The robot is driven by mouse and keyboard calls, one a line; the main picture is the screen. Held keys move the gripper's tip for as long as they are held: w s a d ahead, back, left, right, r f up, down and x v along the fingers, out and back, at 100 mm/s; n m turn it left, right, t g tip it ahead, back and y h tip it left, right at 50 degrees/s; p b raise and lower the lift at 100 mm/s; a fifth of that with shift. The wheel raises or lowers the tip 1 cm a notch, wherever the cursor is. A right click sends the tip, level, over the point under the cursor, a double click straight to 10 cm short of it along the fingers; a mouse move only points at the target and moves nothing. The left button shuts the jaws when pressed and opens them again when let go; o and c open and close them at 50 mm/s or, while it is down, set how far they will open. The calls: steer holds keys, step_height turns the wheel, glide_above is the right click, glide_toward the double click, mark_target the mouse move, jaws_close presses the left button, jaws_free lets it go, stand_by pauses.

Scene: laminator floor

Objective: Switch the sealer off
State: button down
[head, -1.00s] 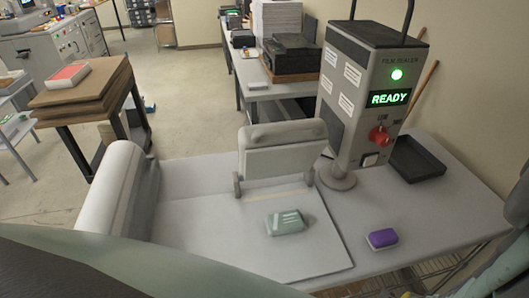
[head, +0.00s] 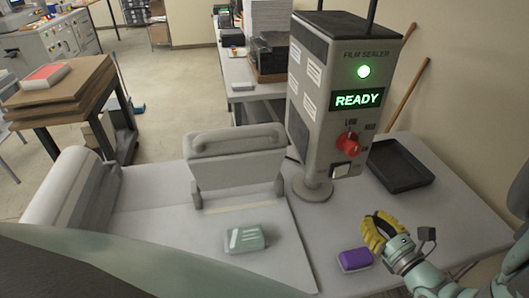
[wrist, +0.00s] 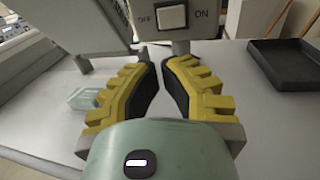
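The film sealer (head: 318,110) is a grey box on a stand at the back of the bench. My gripper (head: 376,232), with yellow fingers, is low at the right, in front of the sealer. In the wrist view my gripper (wrist: 162,68) is open and empty, below and apart from the switch.
A purple block (head: 355,259) lies beside my gripper. A green packet (head: 246,238) lies on the white sheet, in front of the raised sealing bar (head: 235,165). A black tray (head: 402,166) stands right of the sealer. A white roll (head: 70,190) is at the left.

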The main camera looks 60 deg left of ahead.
steer(key=shift+w, duration=0.1)
stand_by(0.3)
steer(key=p, duration=0.1)
glide_toward(334, 177)
steer(key=a, duration=0.4)
steer(key=shift+w+a+r, duration=0.15)
steer(key=shift+w, duration=0.25)
steer(key=shift+w+a, duration=0.2)
steer(key=shift+a, duration=0.75)
steer(key=shift+w+a, duration=0.25)
steer(key=shift+a, duration=0.7)
steer(key=shift+a+t+p, duration=0.1)
steer(key=shift+t+p, duration=0.2)
